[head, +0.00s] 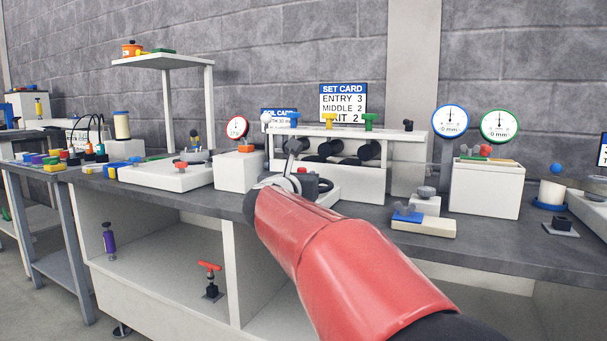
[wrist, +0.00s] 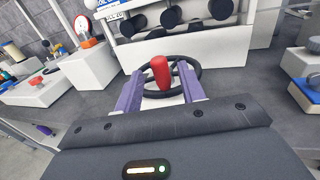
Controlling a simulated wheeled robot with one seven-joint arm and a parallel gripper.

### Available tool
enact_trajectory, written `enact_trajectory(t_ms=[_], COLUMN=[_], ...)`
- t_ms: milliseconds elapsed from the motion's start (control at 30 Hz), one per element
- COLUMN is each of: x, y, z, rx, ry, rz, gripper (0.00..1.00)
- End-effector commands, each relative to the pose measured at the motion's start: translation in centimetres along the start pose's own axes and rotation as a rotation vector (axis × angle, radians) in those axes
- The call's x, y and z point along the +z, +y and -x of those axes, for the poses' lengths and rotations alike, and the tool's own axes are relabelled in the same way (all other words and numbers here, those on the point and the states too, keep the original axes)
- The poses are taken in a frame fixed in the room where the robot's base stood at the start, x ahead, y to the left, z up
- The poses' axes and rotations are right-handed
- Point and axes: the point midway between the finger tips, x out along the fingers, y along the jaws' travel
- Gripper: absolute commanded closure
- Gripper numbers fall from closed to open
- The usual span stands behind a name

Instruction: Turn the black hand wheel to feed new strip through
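In the head view the wheel (head: 325,185) shows only in part, behind my red arm. My gripper (wrist: 160,75) is open, with its purple fingers on either side of the red knob. Gaps show between the knob and both fingers in the wrist view. The lower wheel rim is partly hidden by the fingers. In the head view my arm hides most of the gripper.
The white rack (head: 405,160) holds black rollers under blue, yellow and green knobs. A set card (head: 343,102) reads ENTRY 3, MIDDLE 2 and a partly covered EXIT 2. A white box (head: 238,170) with a dial is left; a blue-and-white block (head: 422,222) is right.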

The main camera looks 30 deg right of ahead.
Motion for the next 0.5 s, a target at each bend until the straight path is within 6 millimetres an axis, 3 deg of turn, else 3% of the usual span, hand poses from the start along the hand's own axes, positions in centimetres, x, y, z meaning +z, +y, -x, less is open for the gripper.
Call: enact_trajectory(t_ms=[200, 500], x=[0.1, 0.1], y=[0.0, 0.0], z=[-3.2, -4.2], rx=[0.0, 0.001], ry=[0.0, -0.001], rz=[0.002, 0.002], gripper=[0.6, 0.6])
